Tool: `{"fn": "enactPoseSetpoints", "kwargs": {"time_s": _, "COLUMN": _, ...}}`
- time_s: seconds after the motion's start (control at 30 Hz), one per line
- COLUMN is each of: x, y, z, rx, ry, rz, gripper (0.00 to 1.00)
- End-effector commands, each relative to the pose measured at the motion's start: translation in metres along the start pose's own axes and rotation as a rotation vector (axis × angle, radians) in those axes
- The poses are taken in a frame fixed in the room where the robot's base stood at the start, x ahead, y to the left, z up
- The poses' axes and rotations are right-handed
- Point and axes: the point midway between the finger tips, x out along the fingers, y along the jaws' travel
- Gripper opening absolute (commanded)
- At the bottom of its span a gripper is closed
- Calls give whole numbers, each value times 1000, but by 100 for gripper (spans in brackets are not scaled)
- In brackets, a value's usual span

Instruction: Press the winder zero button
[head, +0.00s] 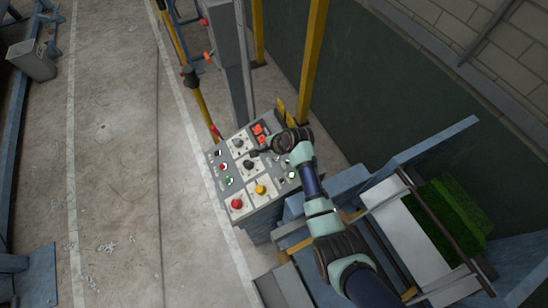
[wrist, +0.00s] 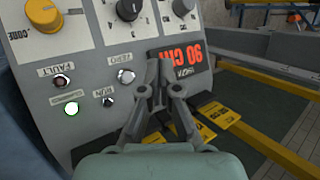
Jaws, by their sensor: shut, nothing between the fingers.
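The grey control panel (head: 222,177) carries knobs, buttons and a red display. In the wrist view its labels appear upside down. A small button (wrist: 126,76) with a label that seems to read ZERO sits left of the red display (wrist: 187,58). My gripper (wrist: 160,62) is shut and empty. Its fingertips are over the panel between that button and the display, right of the button. I cannot tell whether they touch the panel. In the head view my gripper (head: 260,151) is over the panel's upper part, and my arm hides some of its right side.
A red button (head: 236,204) and a yellow knob (head: 261,190) are at the panel's front. Yellow posts (head: 306,60) stand behind; green turf (head: 450,215) lies right.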

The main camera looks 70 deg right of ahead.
Motion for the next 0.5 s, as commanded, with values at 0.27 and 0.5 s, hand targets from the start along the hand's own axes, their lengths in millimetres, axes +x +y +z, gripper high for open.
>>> {"fn": "enactPoseSetpoints", "kwargs": {"time_s": 0.27, "x": 29, "y": 20, "z": -17, "rx": 1, "ry": 0, "rz": -1, "gripper": 0}}
{"fn": "enactPoseSetpoints", "kwargs": {"time_s": 0.5, "x": 50, "y": 36, "z": -34, "rx": 0, "ry": 0, "rz": 0, "gripper": 0}}
